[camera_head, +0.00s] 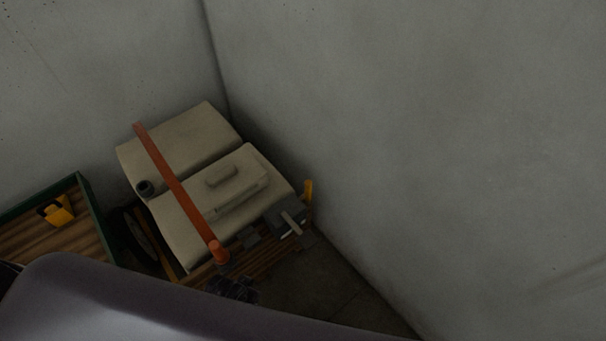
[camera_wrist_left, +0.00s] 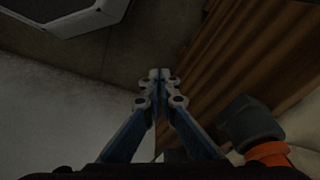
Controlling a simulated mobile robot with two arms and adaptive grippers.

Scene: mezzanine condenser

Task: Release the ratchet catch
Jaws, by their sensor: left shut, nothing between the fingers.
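A long orange bar or strap (camera_head: 177,192) crosses a beige two-part unit (camera_head: 187,147) and ends in a rounded orange end at its front. At the unit's front right corner is a grey block (camera_head: 283,213) with a pale lever, beside a yellow upright piece (camera_head: 308,190). I cannot tell which part is the ratchet catch. My left gripper (camera_head: 235,288) is low in front of the unit, just below the orange end. In the left wrist view its fingers (camera_wrist_left: 161,78) are shut and empty. A dark fitting (camera_wrist_left: 249,124) with an orange part sits right of them. My right gripper is not in view.
The unit rests on wooden slats (camera_head: 262,268), which also show in the left wrist view (camera_wrist_left: 245,60). A green-edged wooden tray (camera_head: 92,210) with a yellow object (camera_head: 57,211) is at left. Walls close in behind and right. Some floor (camera_head: 320,290) is clear at front right.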

